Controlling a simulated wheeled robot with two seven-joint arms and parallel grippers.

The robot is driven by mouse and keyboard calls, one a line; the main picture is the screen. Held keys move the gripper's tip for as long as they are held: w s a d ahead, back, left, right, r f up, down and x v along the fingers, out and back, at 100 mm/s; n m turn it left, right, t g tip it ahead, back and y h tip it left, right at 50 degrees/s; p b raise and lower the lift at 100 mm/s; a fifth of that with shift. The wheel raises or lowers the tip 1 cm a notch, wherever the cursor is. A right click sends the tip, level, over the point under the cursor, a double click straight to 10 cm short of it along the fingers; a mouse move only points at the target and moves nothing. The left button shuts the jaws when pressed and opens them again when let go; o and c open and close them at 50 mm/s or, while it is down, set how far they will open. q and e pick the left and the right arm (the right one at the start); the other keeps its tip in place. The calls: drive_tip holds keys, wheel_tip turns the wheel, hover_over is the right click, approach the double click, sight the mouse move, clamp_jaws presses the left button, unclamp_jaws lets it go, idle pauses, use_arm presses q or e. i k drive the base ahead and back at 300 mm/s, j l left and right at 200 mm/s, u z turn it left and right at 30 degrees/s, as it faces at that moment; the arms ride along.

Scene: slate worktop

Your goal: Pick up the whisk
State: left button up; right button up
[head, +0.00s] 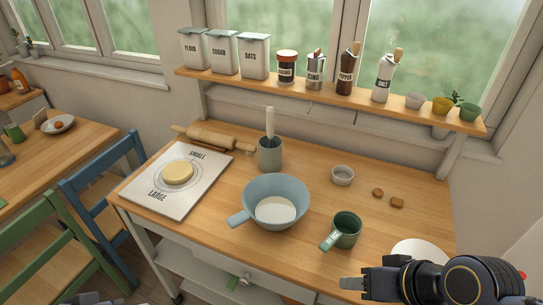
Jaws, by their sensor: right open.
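The whisk (270,123) stands upright in a grey-green crock (270,156) towards the back of the wooden worktop. Its pale handle points up; the lower wires are hidden inside the crock. My right gripper (352,285) is at the bottom right, over the worktop's front edge, pointing left. It is open and empty, well apart from the crock, in front of it and to the right. My left gripper is not clearly in view; only a sliver of dark grey parts shows at the bottom left edge.
A blue bowl (288,191) stands just in front of the crock. A green mug (347,231), white plate (420,249) and small bowl (343,175) are to the right. A rolling pin (212,137) and pastry board (205,177) lie left. A shelf (325,97) overhangs the back.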

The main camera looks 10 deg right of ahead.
sight(270, 111)
drive_tip(key=i+j, duration=0.2)
drive_tip(key=i+j+z, duration=0.15)
drive_tip(key=j, duration=0.3)
drive_tip(key=i+j, duration=0.15)
drive_tip(key=j, duration=0.2)
drive_tip(key=i+j+z, duration=0.1)
drive_tip(key=j, duration=0.25)
drive_tip(key=i+j+z, duration=0.1)
drive_tip(key=i+j, duration=0.25)
drive_tip(key=j, duration=0.35)
drive_tip(key=i+j+z, duration=0.1)
drive_tip(key=j, duration=0.25)
drive_tip(key=i, duration=0.05)
